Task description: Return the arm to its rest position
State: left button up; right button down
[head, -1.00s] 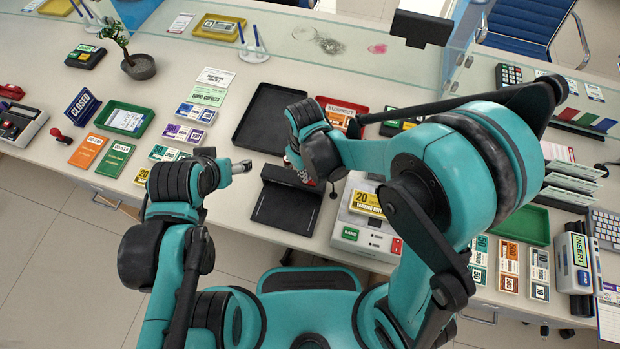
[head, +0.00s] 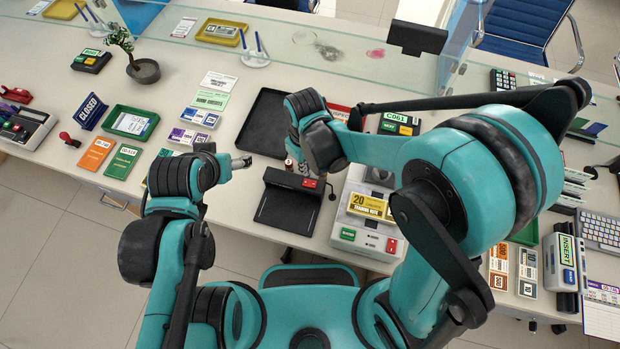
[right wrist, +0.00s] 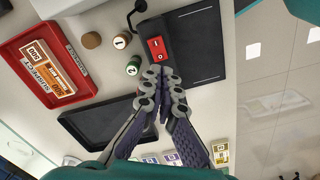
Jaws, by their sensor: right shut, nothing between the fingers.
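My right gripper (right wrist: 163,78) is shut and empty in the right wrist view, with its fingertips just in front of the red switch (right wrist: 157,47) on a black lamp-like device. In the head view the right gripper (head: 298,168) is mostly hidden under my right wrist, above the back edge of that black device (head: 290,208). My left gripper (head: 241,162) shows only as a small tip at the end of the left arm, above the counter's front part, and its finger state is unclear.
An empty black tray (head: 250,140) lies behind the device. A grey machine with a yellow note bundle (head: 370,207) stands to its right. In the right wrist view a red tray (right wrist: 82,88) holds a note bundle, with small cylinders (right wrist: 122,41) nearby. A glass screen (head: 340,60) crosses the back.

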jog(key=shift+r, duration=0.15)
dwell(0.4)
jog(key=s+d+r+m+t+b, duration=0.2)
jog(key=d+r+m+t+b, duration=0.1)
jog(key=d, duration=0.6)
jog(key=s+d+r+m+t+b, duration=0.3)
jog(key=d+r+m+t, duration=0.1)
jog(key=d, duration=0.4)
jog(key=shift+d+m, duration=0.4)
jog(key=shift+m, duration=0.3)
jog(key=shift+s, duration=0.1)
